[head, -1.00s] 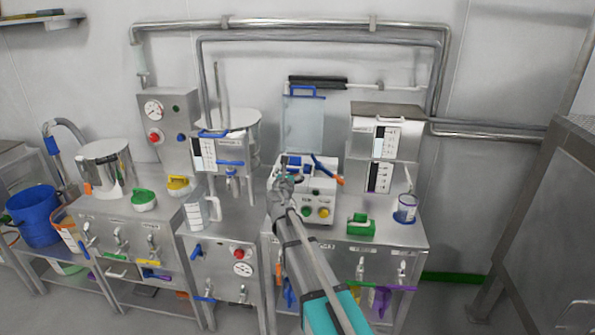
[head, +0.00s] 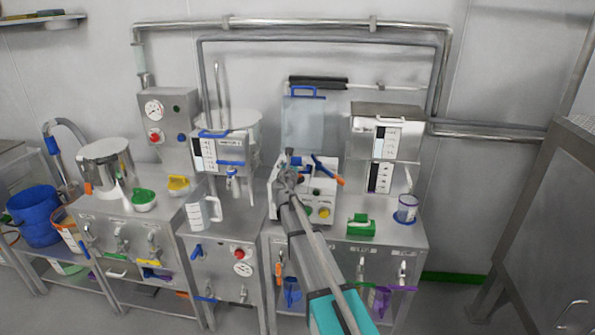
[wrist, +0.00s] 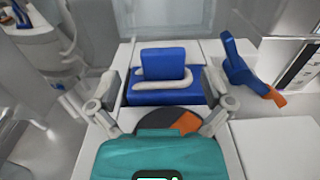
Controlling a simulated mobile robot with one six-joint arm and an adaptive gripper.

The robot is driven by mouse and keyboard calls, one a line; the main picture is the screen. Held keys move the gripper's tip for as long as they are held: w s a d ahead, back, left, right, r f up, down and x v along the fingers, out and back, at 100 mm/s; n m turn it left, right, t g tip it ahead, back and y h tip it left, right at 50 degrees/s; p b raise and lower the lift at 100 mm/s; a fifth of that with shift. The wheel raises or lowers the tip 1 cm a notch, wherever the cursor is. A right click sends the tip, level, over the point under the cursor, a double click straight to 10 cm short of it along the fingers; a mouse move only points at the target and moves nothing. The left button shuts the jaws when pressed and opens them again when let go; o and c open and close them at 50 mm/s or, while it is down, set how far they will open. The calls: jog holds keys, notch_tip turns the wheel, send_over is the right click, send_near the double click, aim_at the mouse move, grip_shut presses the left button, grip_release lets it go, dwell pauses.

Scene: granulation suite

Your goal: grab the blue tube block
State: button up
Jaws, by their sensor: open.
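The blue tube block (wrist: 165,92) shows in the wrist view, a blue body with an upright blue tab and a pale tube loop across its front. It sits on top of a white machine (wrist: 265,145). My gripper (wrist: 162,82) is open, with one finger to the left of the block and one to the right, and nothing is held. I cannot tell how far above or short of the block the fingertips are. In the head view my gripper (head: 290,160) is over the white machine (head: 320,190) and largely hides the block.
A blue lever with an orange tip (wrist: 245,70) stands close right of the block. In the head view, a green block (head: 361,226) and a blue-and-white cup (head: 406,208) stand on the bench to the right. A white jug (head: 203,214) stands to the left.

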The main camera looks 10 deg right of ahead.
aim_at(295, 157)
jog(key=shift+x, duration=2.1)
jog(key=shift+d+r, duration=0.1)
jog(key=c, duration=1.3)
jog(key=shift+r, duration=0.15)
notch_tip(295, 157, up, 4)
jog(key=p, duration=0.4)
jog(key=shift+f, duration=0.2)
jog(key=v, duration=1.8)
jog(key=shift+s+f, duration=0.1)
jog(key=shift+f, duration=0.05)
